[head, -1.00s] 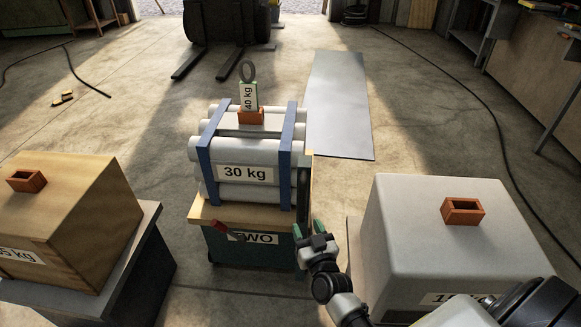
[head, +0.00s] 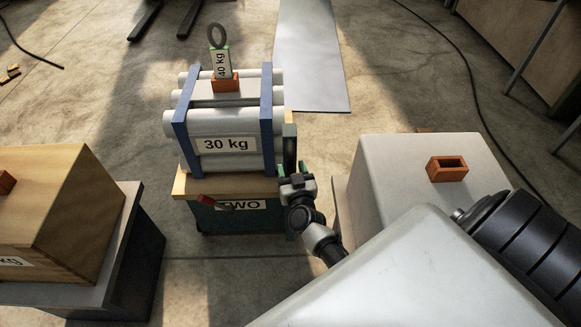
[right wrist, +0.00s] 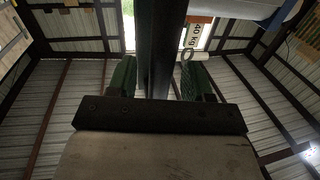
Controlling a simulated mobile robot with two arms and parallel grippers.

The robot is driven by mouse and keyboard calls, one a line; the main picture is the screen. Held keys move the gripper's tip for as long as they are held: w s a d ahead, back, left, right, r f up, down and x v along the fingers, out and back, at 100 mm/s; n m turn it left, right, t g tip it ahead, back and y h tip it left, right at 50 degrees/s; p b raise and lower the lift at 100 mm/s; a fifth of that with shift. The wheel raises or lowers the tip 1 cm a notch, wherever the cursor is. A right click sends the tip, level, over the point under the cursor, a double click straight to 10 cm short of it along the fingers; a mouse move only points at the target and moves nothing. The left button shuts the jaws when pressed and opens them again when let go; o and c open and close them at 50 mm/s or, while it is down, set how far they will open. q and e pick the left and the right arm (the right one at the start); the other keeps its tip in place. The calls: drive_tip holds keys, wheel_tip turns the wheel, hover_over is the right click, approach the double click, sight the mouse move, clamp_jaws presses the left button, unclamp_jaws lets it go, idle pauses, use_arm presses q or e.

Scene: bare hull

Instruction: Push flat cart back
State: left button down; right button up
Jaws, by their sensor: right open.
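A cart or bench marked TWO (head: 215,222) has a teal body and a wooden top (head: 190,188). It carries a strapped bundle of grey cylinders (head: 205,125) labelled 30 kg, with a 40 kg weight (head: 222,66) in an orange socket on top. A dark upright bar (head: 289,145) stands at its right edge. My right gripper (head: 292,171) is open at the lower part of this bar. In the right wrist view, a dark bar (right wrist: 158,45) passes between the two green fingers, with gaps on both sides. My left gripper is out of view.
A wooden box (head: 50,205) on a grey stand (head: 135,235) is at the left. A white box (head: 385,175) with an orange socket stands close on the right. A grey floor plate (head: 310,60) lies behind. A cable (head: 455,110) runs along the right floor.

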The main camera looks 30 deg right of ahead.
drive_tip(key=shift+w+d, duration=0.2)
drive_tip(key=shift+w, duration=0.3)
clamp_jaws()
drive_tip(key=shift+w+d+r, duration=0.15)
drive_tip(key=shift+w+d, duration=0.2)
drive_tip(key=shift+w, duration=0.1)
drive_tip(key=x, duration=0.3)
drive_tip(key=shift+d+b, duration=0.3)
drive_tip(key=shift+b, duration=0.1)
drive_tip(key=shift+w+d, duration=0.15)
drive_tip(key=shift+w, duration=0.05)
drive_tip(key=shift+r, duration=0.1)
